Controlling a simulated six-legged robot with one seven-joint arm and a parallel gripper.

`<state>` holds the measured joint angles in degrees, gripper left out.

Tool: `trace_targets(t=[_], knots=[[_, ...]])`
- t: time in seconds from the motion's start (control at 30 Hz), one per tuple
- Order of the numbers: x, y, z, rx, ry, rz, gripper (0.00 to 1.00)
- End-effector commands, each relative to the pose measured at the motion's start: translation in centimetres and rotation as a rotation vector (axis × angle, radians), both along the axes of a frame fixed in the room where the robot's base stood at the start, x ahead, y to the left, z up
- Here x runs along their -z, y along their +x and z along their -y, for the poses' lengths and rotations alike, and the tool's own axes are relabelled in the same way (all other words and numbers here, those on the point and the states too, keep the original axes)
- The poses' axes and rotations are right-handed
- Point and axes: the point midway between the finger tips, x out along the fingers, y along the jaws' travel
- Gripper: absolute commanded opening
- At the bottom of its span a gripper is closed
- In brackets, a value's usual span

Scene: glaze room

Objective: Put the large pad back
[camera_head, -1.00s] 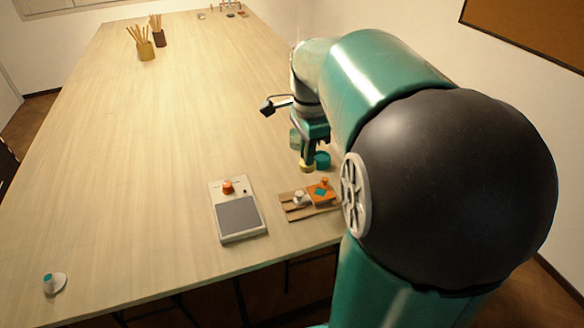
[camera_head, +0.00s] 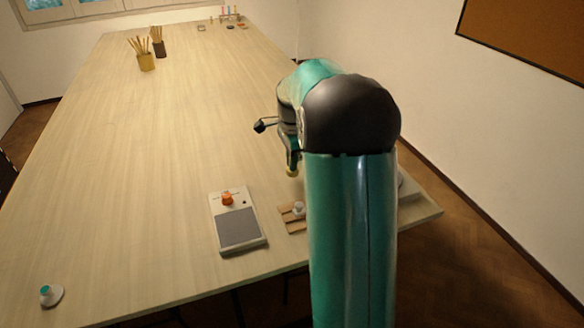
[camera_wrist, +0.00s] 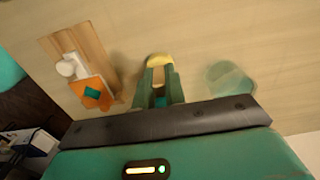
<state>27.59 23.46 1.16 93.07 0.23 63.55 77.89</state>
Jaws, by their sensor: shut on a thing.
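My gripper (camera_head: 292,166) hangs over the table's right side, behind the wooden rack. In the wrist view its green fingers (camera_wrist: 159,82) are shut on a rounded yellow thing (camera_wrist: 158,60) at their tips. I cannot tell whether this is the large pad. The wooden rack (camera_wrist: 87,38) lies left of the fingers in that view, apart from them. It bears a white knobbed piece (camera_wrist: 68,66) and an orange piece with a teal square (camera_wrist: 92,94). In the head view my arm hides the rack's right part; the white piece (camera_head: 298,208) shows.
A blurred pale green round thing (camera_wrist: 232,80) is right of the fingers. A grey-topped device with an orange knob (camera_head: 238,222) stands left of the rack. A white disc with a teal-topped knob (camera_head: 50,294) lies front left. Brush pots (camera_head: 146,62) stand far back. Mid-table is clear.

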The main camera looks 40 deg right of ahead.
Motion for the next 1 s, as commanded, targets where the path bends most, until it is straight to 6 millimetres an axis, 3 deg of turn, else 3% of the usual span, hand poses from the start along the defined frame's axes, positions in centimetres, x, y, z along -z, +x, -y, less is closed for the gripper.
trace_targets(t=[0.17, 0.53, 0.57, 0.67, 1.0], knots=[[2.7, -0.2, 0.0, 0.001, 0.002, -0.003, 0.0], [3.1, -0.1, 0.0, 0.0, 0.001, -0.002, 0.0], [3.2, -0.1, 0.0, 0.0, 0.0, -0.001, 0.14], [3.1, -0.1, 0.0, 0.0, 0.0, -0.001, 0.34], [2.9, -0.1, 0.0, 0.0, 0.0, -0.001, 0.34]])
